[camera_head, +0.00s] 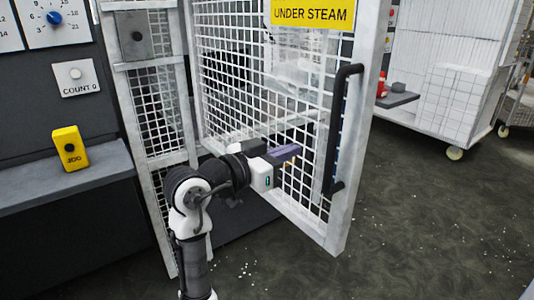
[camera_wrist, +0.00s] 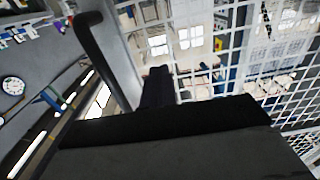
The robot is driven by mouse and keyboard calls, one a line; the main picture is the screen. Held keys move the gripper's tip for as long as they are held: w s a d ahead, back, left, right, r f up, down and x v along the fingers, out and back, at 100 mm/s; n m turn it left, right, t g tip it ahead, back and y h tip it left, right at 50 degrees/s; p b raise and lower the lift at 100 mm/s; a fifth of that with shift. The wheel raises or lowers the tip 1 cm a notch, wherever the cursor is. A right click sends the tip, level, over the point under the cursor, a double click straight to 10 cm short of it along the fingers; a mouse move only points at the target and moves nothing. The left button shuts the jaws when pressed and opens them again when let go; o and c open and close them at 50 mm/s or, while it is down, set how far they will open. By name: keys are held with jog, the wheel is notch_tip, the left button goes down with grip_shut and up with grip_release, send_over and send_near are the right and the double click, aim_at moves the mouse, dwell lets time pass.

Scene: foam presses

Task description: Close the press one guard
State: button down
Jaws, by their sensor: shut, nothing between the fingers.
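The press one guard (camera_head: 345,215) is a white-framed mesh door with a yellow "UNDER STEAM" sign (camera_head: 313,14). It stands swung out from the mesh panel on its left, so it is open. A black vertical bar handle (camera_head: 333,140) is on its right side. My gripper (camera_head: 293,150) is in front of the mesh, left of the handle and apart from it in the head view. Its fingers are shut and empty. In the wrist view the handle (camera_wrist: 100,50) runs along the left of the fingers (camera_wrist: 157,85), with mesh (camera_wrist: 240,45) beyond; contact cannot be told.
A grey shelf (camera_head: 70,178) with a yellow device (camera_head: 70,149) is at the left, below a panel with a dial (camera_head: 53,17). A white wheeled cart (camera_head: 450,70) stands at the back right. The dark floor (camera_head: 430,220) right of the guard is clear.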

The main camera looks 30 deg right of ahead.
aim_at(318, 140)
jog(key=d, duration=0.2)
jog(key=d+p, duration=0.1)
jog(key=d, duration=0.2)
jog(key=shift+w+d, duration=0.35)
jog(key=shift+d, duration=0.05)
